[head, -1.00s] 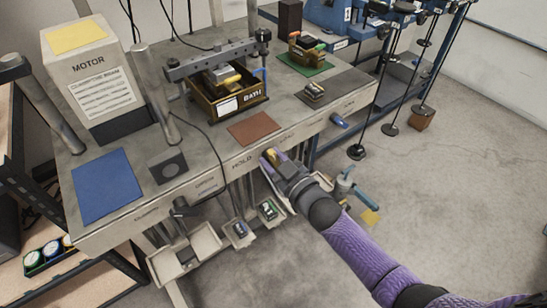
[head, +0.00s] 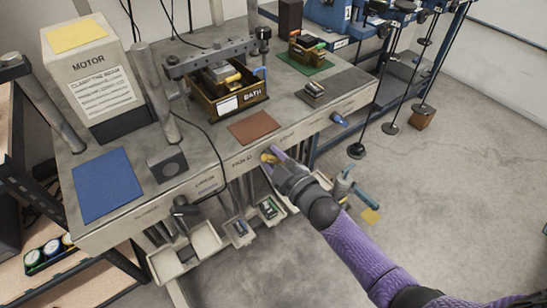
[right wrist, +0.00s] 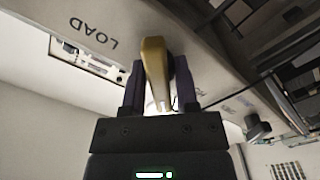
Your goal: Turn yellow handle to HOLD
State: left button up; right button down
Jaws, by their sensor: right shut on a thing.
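The yellow handle (head: 268,158) is on the front face of the bench, just right of the printed HOLD label (head: 242,162) in the head view. My right gripper (head: 273,158) is shut on it. In the right wrist view the brass-yellow handle (right wrist: 154,65) stands between the two dark fingers of the gripper (right wrist: 158,88). A LOAD label (right wrist: 95,33) shows to its left there. The handle's pivot is largely hidden. My left gripper is not in view.
A black handle (head: 182,207) sticks out farther left on the bench front, and a blue one (head: 338,119) at the right. Small trays (head: 238,231) hang below the front edge. A brown box marked BATH (head: 240,100) stands on the bench.

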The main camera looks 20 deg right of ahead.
dwell(0.4)
jog(key=c, duration=0.6)
grip_release()
jog(key=shift+o, duration=0.2)
jog(key=p+v, duration=0.2)
jog(key=v, duration=0.8)
